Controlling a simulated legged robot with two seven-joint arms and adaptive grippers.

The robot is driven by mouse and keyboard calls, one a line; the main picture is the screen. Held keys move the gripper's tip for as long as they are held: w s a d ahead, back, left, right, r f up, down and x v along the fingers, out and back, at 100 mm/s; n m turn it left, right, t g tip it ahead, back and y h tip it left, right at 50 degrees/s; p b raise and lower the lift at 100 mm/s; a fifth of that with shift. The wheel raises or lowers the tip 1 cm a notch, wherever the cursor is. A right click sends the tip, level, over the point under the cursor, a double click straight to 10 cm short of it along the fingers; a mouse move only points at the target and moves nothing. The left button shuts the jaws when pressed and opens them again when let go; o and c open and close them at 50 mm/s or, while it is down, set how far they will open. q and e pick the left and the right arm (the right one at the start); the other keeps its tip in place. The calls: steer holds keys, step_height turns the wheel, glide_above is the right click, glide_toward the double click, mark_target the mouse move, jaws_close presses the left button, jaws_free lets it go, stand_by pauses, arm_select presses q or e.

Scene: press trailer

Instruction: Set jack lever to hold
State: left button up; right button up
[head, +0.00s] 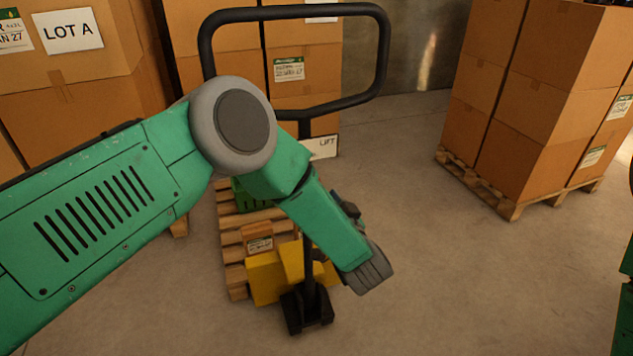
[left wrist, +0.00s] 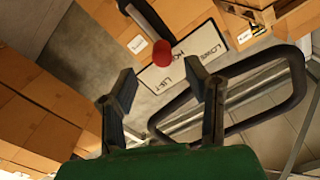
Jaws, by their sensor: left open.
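The pallet jack has a black loop handle (head: 385,50) and a yellow base (head: 268,278) in the head view. A white label plate (head: 325,147) reading LIFT shows partly behind my left arm. In the left wrist view the plate (left wrist: 208,45) reads LOWER, HOLD and LIFT. A red knob (left wrist: 161,52) on a dark lever (left wrist: 146,18) appears over the plate's edge; which word it is set to, I cannot tell. My left gripper (left wrist: 164,88) is open and empty, with the knob beyond and between its fingertips, apparently apart. My left arm hides the lever in the head view.
The jack stands at a wooden pallet (head: 233,250) with a green crate (head: 250,197). Stacked cartons (head: 60,80) fill the left, and another loaded pallet (head: 490,190) stands at the right. The concrete floor (head: 460,270) between is clear. The loop handle (left wrist: 298,80) lies close right of my fingers.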

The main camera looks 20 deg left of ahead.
arm_select(q)
steer(key=v, duration=0.3)
steer(key=shift+s+d+f, duration=0.1)
steer(key=shift+s, duration=0.15)
steer(key=s+a+f+m+g+h, duration=0.25)
steer(key=s+a+f+h, duration=0.2)
steer(key=s+f, duration=0.4)
steer(key=s+a+f+m+g+h, duration=0.2)
steer(key=s+a+f+g+h, duration=0.1)
steer(key=s+f+h, duration=0.5)
steer(key=s+a+f+n+g+y, duration=0.1)
steer(key=s+a+g, duration=0.3)
steer(key=s, duration=0.7)
steer(key=s+a+f+n+g+y, duration=0.1)
steer(key=s+a+g, duration=0.3)
steer(key=s, duration=0.7)
steer(key=shift+s+g, duration=0.15)
steer(key=shift+g, duration=0.2)
